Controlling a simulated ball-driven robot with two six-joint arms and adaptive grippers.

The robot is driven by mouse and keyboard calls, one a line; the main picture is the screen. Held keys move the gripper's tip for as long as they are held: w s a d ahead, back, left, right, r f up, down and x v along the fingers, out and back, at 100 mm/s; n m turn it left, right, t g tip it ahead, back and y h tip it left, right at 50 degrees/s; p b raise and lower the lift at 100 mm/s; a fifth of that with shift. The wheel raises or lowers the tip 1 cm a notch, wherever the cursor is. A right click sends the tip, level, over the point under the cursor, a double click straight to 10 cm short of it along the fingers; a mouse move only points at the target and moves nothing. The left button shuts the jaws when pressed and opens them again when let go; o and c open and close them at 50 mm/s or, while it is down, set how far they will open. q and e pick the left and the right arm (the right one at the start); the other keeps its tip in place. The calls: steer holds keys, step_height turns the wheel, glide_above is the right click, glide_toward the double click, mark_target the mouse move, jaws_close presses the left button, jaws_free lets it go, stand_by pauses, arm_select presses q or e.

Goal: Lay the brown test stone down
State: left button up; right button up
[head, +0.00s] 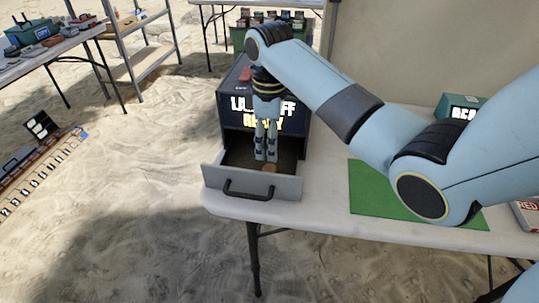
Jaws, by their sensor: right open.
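My right gripper (266,157) points straight down over the open drawer (220,182) of a dark box (236,107) on the table. Its jaws are open, and its fingertips are at or inside the drawer. A small brown round thing (270,168) shows in the drawer just by the fingertips, apparently the brown test stone. It looks to lie on the drawer floor, but the fingers and front panel hide part of the space. My left gripper is not in view.
The drawer's grey front with its black handle (249,191) sticks out at the table's (322,214) near left edge. A green mat (367,190) lies to the right, partly under my right arm. A green box (460,106) stands at the back right. Shelves and other tables are farther off.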

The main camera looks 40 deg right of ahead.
step_height(320, 180, up, 4)
steer(key=shift+r, duration=0.25)
steer(key=shift+f, duration=0.1)
stand_by(0.4)
steer(key=s+a+f+m+t, duration=0.1)
steer(key=s+a+f+m, duration=0.2)
steer(key=s, duration=0.8)
steer(key=s+a+r+m+t+h, duration=0.1)
steer(key=s+r+m, duration=0.1)
steer(key=s, duration=0.5)
steer(key=s+a+r+m+t, duration=0.1)
steer(key=s+r+m+t, duration=0.15)
steer(key=s, duration=0.35)
step_height(320, 180, down, 30)
steer(key=s+d+g+b, duration=0.2)
steer(key=s+d+f+g+b, duration=0.1)
steer(key=s+f+b, duration=0.1)
steer(key=s+f, duration=1.5)
steer(key=shift+s+d, duration=0.2)
steer(key=shift+s, duration=0.45)
